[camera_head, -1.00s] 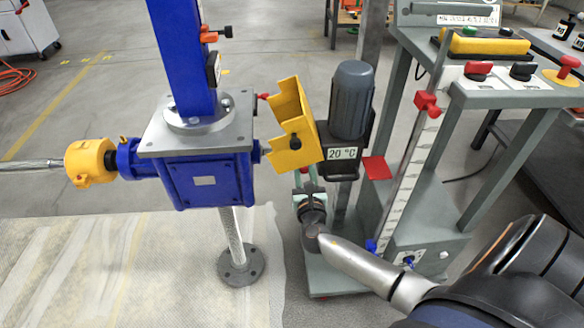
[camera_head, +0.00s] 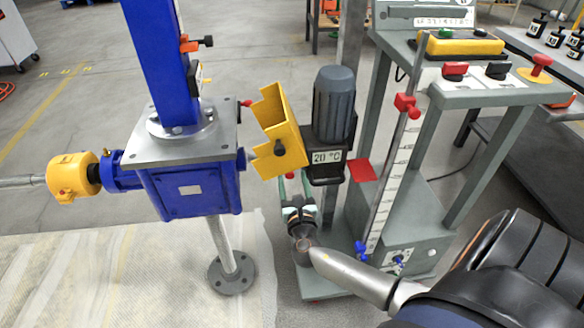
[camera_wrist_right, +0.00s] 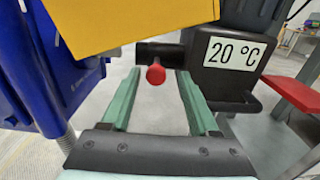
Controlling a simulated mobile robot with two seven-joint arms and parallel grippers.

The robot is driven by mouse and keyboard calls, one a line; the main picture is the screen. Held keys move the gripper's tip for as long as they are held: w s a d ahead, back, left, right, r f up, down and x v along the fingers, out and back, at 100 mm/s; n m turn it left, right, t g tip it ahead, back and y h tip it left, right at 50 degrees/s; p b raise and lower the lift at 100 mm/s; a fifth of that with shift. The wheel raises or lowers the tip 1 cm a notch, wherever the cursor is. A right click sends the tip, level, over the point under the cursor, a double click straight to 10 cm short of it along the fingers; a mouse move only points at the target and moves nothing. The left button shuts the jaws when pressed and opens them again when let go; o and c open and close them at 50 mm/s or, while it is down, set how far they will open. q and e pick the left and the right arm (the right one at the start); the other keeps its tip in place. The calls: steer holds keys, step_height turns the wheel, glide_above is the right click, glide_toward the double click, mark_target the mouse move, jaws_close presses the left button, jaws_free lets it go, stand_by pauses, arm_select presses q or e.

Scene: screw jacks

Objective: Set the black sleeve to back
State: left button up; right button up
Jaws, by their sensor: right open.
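The black sleeve (camera_wrist_right: 170,52) is a short dark piece beside the motor, with a red knob (camera_wrist_right: 155,74) on its near side in the right wrist view. The yellow guard (camera_wrist_right: 140,22) hangs over it and hides part of it. In the head view the sleeve is mostly hidden behind the yellow guard (camera_head: 283,140). My right gripper (camera_head: 298,178) is just below the guard. Its green fingers (camera_wrist_right: 157,85) are open, one on each side of the red knob, with a visible gap on both sides. My left gripper is not in view.
The blue screw jack (camera_head: 190,185) stands close left of my right gripper. The grey motor (camera_head: 333,105) with a "20 °C" display (camera_head: 326,156) is close right. A red plate (camera_head: 361,171) and a scale post with a red clamp (camera_head: 407,104) stand further right.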

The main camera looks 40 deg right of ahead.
steer(key=v, duration=1)
steer(key=shift+s+p, duration=0.2)
steer(key=shift+p, duration=0.25)
